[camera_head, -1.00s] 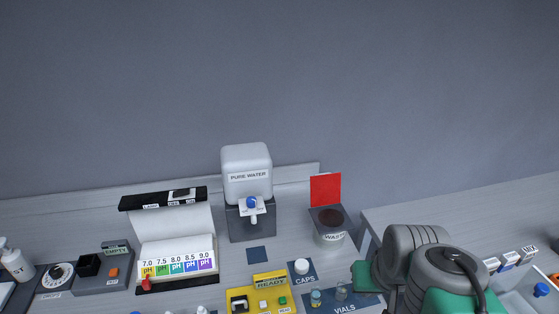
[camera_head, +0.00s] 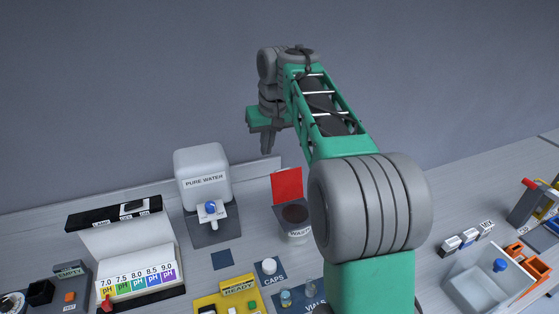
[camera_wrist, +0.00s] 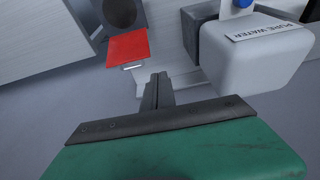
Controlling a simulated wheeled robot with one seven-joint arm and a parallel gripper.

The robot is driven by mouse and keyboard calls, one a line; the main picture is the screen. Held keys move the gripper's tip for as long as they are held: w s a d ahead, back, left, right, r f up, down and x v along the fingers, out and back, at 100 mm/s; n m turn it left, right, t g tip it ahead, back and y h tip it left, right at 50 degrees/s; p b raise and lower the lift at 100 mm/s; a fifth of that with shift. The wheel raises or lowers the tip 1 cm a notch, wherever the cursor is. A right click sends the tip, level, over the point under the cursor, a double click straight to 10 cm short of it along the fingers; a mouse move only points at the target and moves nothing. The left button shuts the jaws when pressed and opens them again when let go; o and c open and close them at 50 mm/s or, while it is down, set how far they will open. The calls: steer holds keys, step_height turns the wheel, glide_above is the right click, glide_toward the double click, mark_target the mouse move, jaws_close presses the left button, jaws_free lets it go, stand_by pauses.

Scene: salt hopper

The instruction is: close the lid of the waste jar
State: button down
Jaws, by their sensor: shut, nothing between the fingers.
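The waste jar (camera_head: 295,222) stands at the back of the bench, right of the pure water dispenser. Its dark round opening shows. Its red square lid (camera_head: 287,186) stands up, open, at the jar's back edge. In the wrist view the lid (camera_wrist: 128,47) lies beyond my fingers to the upper left, with the dark jar opening (camera_wrist: 120,12) past it. My gripper (camera_head: 266,150) is raised above and behind the lid, a little to its left, fingers pointing down. In the wrist view my gripper (camera_wrist: 155,78) has its fingers together and empty, apart from the lid.
The pure water dispenser (camera_head: 203,178) stands close left of the jar and near my fingers in the wrist view. A pH chart (camera_head: 140,276), a yellow station (camera_head: 225,299) and a caps mat (camera_head: 272,275) are in front. A white bin (camera_head: 480,285) is at right.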

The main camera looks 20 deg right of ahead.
mark_target(286, 184)
steer(key=w+d+f, duration=0.1)
steer(key=w+d, duration=0.5)
step_height(286, 184, down, 9)
steer(key=b, duration=0.1)
steer(key=shift+s+f, duration=0.2)
steer(key=shift+s, duration=0.25)
steer(key=shift+a, duration=0.1)
steer(key=shift+s+b, duration=0.15)
steer(key=shift+b, duration=0.55)
